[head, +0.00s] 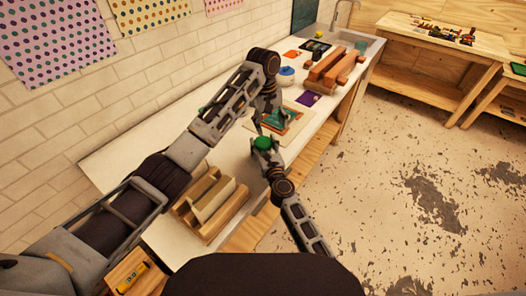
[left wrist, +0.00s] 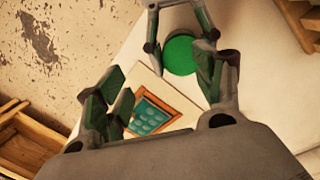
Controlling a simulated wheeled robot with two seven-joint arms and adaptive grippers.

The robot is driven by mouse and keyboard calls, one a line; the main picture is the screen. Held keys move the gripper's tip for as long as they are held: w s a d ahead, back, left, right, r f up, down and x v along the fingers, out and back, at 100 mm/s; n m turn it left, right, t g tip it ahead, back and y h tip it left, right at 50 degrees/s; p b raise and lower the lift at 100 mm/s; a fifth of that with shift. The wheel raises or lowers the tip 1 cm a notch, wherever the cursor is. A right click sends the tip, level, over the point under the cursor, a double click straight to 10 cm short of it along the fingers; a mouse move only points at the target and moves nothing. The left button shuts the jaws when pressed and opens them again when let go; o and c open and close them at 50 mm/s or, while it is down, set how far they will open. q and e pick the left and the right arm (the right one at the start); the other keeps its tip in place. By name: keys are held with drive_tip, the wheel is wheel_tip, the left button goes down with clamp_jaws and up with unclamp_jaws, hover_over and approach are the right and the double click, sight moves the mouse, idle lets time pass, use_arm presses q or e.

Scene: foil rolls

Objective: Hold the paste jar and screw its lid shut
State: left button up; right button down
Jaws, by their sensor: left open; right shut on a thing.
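A round green lid (head: 263,142) shows at the middle of the head view, between the fingers of my right gripper (head: 266,152). The jar body beneath it is mostly hidden by the fingers, so I cannot tell how far the lid is seated. The green disc also shows from above in the left wrist view (left wrist: 181,55), with my right gripper's fingers around it. My left gripper (head: 268,116) is open and empty, a little above the lid in the head view. In the left wrist view its two fingers (left wrist: 158,88) are spread, with the lid beyond the right finger.
A wooden rack (head: 212,207) stands at the near end.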

sight(263, 142)
use_arm(q)
drive_tip(key=n, duration=0.2)
drive_tip(key=a+n, duration=0.1)
drive_tip(key=n, duration=0.1)
drive_tip(key=shift+w+a, duration=0.1)
drive_tip(key=shift+w, duration=0.05)
drive_tip(key=n, duration=0.2)
drive_tip(key=a+n+y, duration=0.1)
drive_tip(key=n, duration=0.4)
drive_tip(key=shift+a, duration=0.15)
drive_tip(key=n, duration=0.4)
drive_tip(key=shift+n, duration=0.3)
drive_tip(key=shift+f, duration=0.1)
drive_tip(key=shift+f, duration=3.95)
